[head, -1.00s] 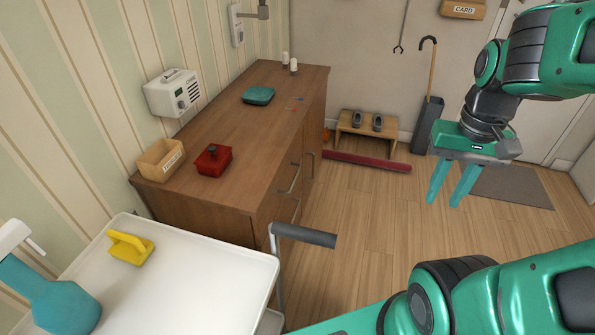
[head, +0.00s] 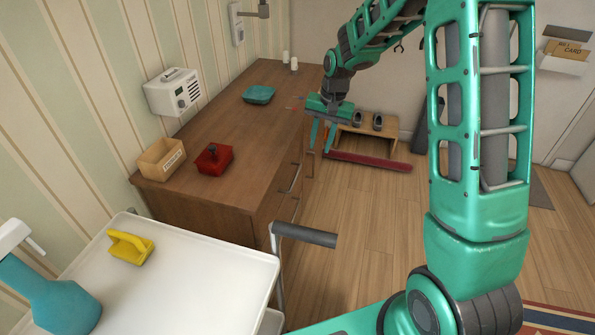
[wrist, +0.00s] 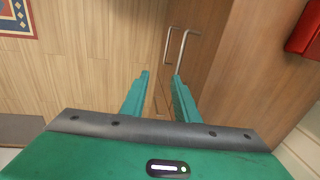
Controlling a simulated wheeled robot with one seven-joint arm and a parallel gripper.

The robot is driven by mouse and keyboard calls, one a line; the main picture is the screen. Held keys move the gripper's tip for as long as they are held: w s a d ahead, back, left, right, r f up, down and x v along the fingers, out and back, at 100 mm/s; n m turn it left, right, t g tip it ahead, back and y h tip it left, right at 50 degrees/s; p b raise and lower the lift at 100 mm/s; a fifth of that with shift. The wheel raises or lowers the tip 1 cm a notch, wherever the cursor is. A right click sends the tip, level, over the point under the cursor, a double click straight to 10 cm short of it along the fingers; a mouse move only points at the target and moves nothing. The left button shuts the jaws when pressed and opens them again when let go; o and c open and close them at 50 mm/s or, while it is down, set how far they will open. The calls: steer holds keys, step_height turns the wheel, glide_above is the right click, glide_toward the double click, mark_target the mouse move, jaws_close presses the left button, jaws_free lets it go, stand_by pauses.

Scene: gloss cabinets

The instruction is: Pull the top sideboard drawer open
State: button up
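The brown wooden sideboard (head: 215,115) stands along the striped wall, its front facing right. Its top drawer has a pale bar handle (head: 295,177) and looks shut. In the wrist view two bar handles show ahead of the fingers; the right one (wrist: 184,47) looks like the upper one. My gripper (head: 321,147) is beside the far part of the sideboard front, pointing down. In the wrist view its two teal fingers (wrist: 160,79) are apart with nothing between them. The handles lie beyond the fingertips, and the gripper appears clear of them.
A red box (head: 214,160), a wooden box (head: 161,160) and a teal dish (head: 258,95) sit on the sideboard top. A white trolley (head: 190,270) with a grey handle (head: 305,235) stands in front of its near end. The floor to the right is mostly clear.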

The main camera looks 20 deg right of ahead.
steer(key=shift+y, duration=0.3)
steer(key=w+a+f, duration=0.1)
steer(key=a+f, duration=0.1)
steer(key=f, duration=0.3)
steer(key=w+a+f, duration=0.1)
steer(key=w+f, duration=0.1)
steer(key=f, duration=0.2)
steer(key=w+a+f, duration=0.2)
steer(key=f, duration=0.3)
steer(key=shift+w+a+f, duration=0.1)
steer(key=shift+a+f, duration=0.2)
steer(key=shift+a, duration=0.05)
steer(key=shift+c, duration=0.7)
jaws_close()
